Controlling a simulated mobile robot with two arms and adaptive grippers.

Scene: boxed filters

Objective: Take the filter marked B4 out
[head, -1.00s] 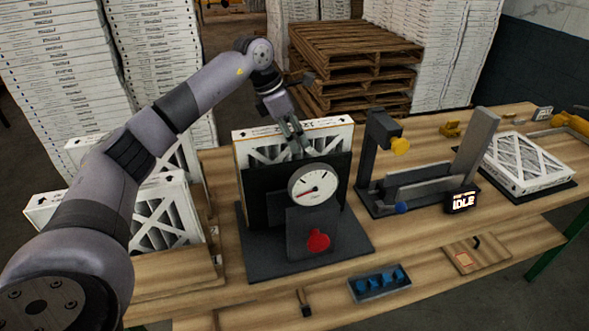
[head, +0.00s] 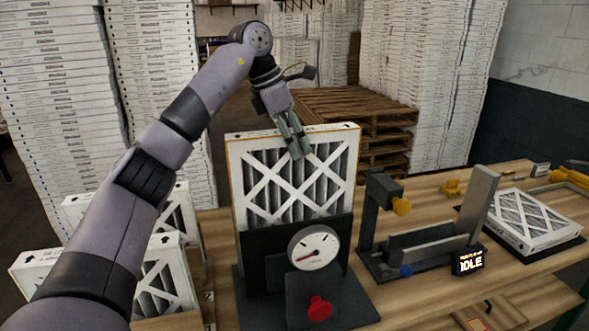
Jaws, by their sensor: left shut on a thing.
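A white-framed filter (head: 262,172) with X-shaped bracing stands upright in the dark gauge fixture (head: 262,255). Most of its face shows above the fixture's dark plate; its lower edge is hidden behind that plate. No B4 mark is readable on it. My left gripper (head: 298,148) comes from above and is shut on this filter's top edge, right of its middle. The fixture carries a round dial gauge (head: 314,247) and a red knob (head: 320,308). My right gripper is not in view.
More filters (head: 160,275) stand at the left, partly behind my left arm. A second dark fixture (head: 425,240) with a yellow knob and a display (head: 469,262) reading IDLE stands to the right. Another filter (head: 530,220) lies flat beyond it. Pallets (head: 350,105) and stacked boxes stand behind.

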